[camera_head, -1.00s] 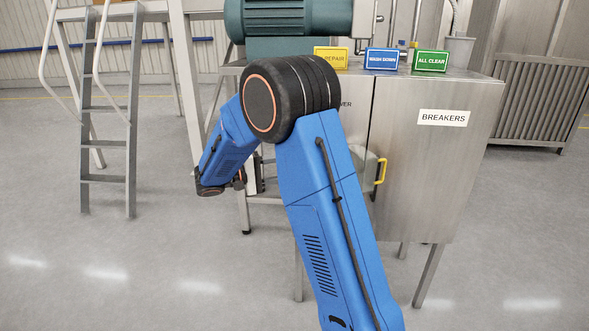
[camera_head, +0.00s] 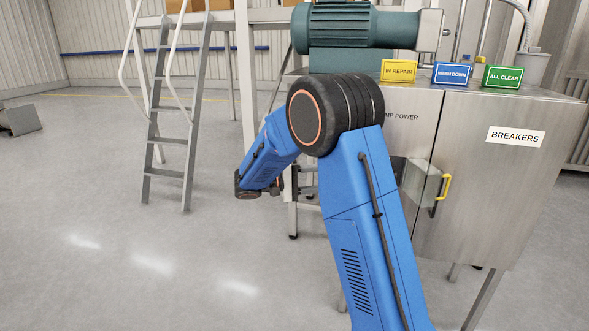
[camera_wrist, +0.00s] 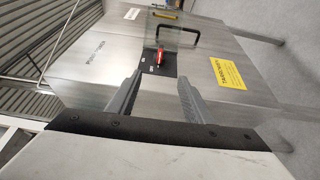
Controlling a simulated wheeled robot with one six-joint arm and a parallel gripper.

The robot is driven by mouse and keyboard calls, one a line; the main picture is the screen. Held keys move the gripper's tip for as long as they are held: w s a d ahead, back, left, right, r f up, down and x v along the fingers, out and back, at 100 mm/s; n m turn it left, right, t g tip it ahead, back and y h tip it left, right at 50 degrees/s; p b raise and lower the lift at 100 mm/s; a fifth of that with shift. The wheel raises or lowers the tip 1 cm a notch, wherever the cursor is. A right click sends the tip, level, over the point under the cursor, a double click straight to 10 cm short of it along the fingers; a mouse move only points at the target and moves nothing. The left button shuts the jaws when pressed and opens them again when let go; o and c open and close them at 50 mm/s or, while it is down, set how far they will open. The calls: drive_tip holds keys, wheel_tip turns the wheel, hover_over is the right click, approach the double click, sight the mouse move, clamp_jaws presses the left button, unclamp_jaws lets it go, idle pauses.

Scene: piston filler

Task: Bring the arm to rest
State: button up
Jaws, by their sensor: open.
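My blue arm (camera_head: 372,215) stands bent in the middle of the head view, with its black round joint (camera_head: 335,115) on top. Its forearm slopes down to the left. My gripper (camera_wrist: 158,82) shows in the wrist view with two grey fingers apart and nothing between them. It faces a steel cabinet, apart from it as far as I can tell. The fingers are not clear in the head view.
The steel cabinet (camera_head: 492,185) with a BREAKERS label stands at right, close behind my arm. A yellow-handled clear cover (camera_head: 420,183) juts from it. A red switch (camera_wrist: 159,58) shows beyond the fingers. A ladder (camera_head: 180,110) stands at left; the floor (camera_head: 90,240) there is clear.

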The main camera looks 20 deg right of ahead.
drive_tip(key=s+d+n+t+y, duration=0.15)
drive_tip(key=s+y, duration=0.75)
drive_tip(key=s, duration=1.1)
drive_tip(key=s+a+f+n+t+y, duration=0.1)
drive_tip(key=s+a+f+t+y, duration=0.3)
drive_tip(key=s+a+t+y, duration=0.3)
drive_tip(key=shift+s+a+f+y, duration=0.2)
drive_tip(key=shift+s+a+y, duration=0.7)
drive_tip(key=shift+s+a, duration=2.6)
drive_tip(key=shift+s+d, duration=0.85)
drive_tip(key=shift+c, duration=0.5)
